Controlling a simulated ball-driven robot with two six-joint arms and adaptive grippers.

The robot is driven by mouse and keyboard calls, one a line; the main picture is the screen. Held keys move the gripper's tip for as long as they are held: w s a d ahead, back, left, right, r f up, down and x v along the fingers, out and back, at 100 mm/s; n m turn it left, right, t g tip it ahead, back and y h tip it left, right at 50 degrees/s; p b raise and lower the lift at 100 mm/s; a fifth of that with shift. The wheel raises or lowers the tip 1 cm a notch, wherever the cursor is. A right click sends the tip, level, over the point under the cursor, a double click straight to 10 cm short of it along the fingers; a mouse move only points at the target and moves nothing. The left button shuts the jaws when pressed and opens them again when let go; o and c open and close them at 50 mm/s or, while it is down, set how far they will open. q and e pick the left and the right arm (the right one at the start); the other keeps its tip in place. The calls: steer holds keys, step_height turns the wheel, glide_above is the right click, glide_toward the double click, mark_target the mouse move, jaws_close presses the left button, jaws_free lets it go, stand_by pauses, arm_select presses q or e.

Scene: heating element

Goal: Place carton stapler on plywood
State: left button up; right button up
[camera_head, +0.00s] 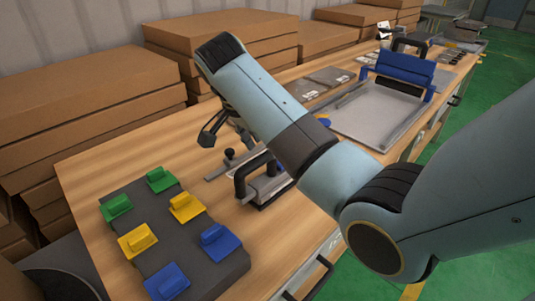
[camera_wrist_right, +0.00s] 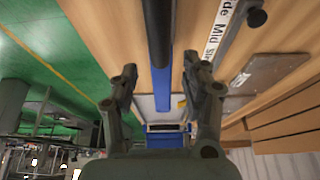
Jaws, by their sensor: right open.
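A grey metal device with a black loop handle (camera_head: 262,182) stands on the wooden tabletop (camera_head: 120,165), partly behind my right arm. It may be the carton stapler, but I cannot tell for sure. I cannot make out a separate plywood sheet; the tabletop has a light wood surface. My right gripper (camera_head: 225,130) hangs above the table, left of and beyond the black handle, partly hidden by its own wrist. In the right wrist view its fingers (camera_wrist_right: 160,78) are spread apart with nothing seen clasped. A blue bar with a dark strip (camera_wrist_right: 158,35) shows beyond them. My left gripper is out of view.
A dark mat (camera_head: 190,255) with green, yellow and blue handled blocks lies at the near left. A grey plate with a blue bar (camera_head: 403,68) is farther right. Brown cartons (camera_head: 80,95) line the wall. Green floor (camera_head: 480,100) lies right.

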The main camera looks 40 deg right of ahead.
steer(key=v, duration=0.6)
steer(key=shift+a+r, duration=0.15)
steer(key=shift+r, duration=0.25)
steer(key=shift+s+f, duration=0.1)
steer(key=shift+f, duration=0.05)
